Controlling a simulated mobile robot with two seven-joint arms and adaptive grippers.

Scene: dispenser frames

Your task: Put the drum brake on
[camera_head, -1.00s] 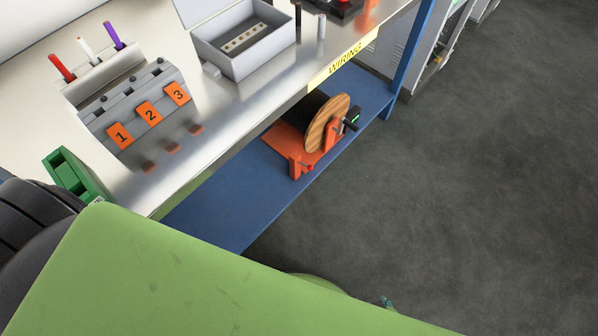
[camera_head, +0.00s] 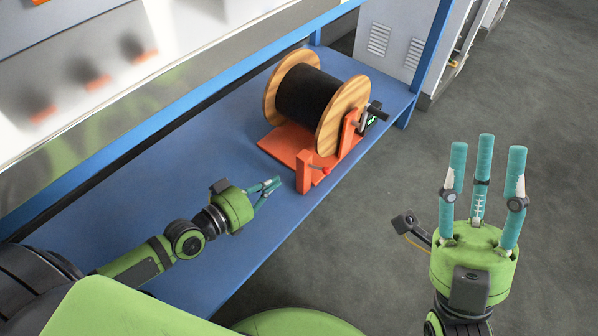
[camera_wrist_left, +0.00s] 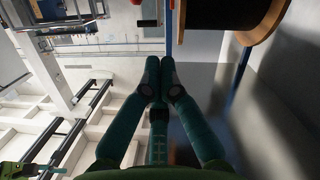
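A drum of black cable (camera_head: 308,96) with wooden end discs (camera_head: 343,116) sits on an orange stand (camera_head: 284,148) on the blue lower shelf. A black handle-like part with a green light (camera_head: 376,112) is at its right end. A small red knob or lever (camera_head: 326,170) is by the front orange post (camera_head: 303,173). I cannot tell which part is the brake. My left gripper (camera_head: 272,185) is left of the post, apart from it, its fingertips together and empty. The left wrist view shows the drum (camera_wrist_left: 222,14) at the top. My right gripper (camera_head: 483,165) is open and empty over the floor.
The blue shelf (camera_head: 190,170) is clear left of the stand. The workbench edge (camera_head: 150,75) overhangs it at the upper left. A blue upright (camera_head: 432,50) and a grey cabinet (camera_head: 390,45) stand beyond the drum. Dark floor at right is open.

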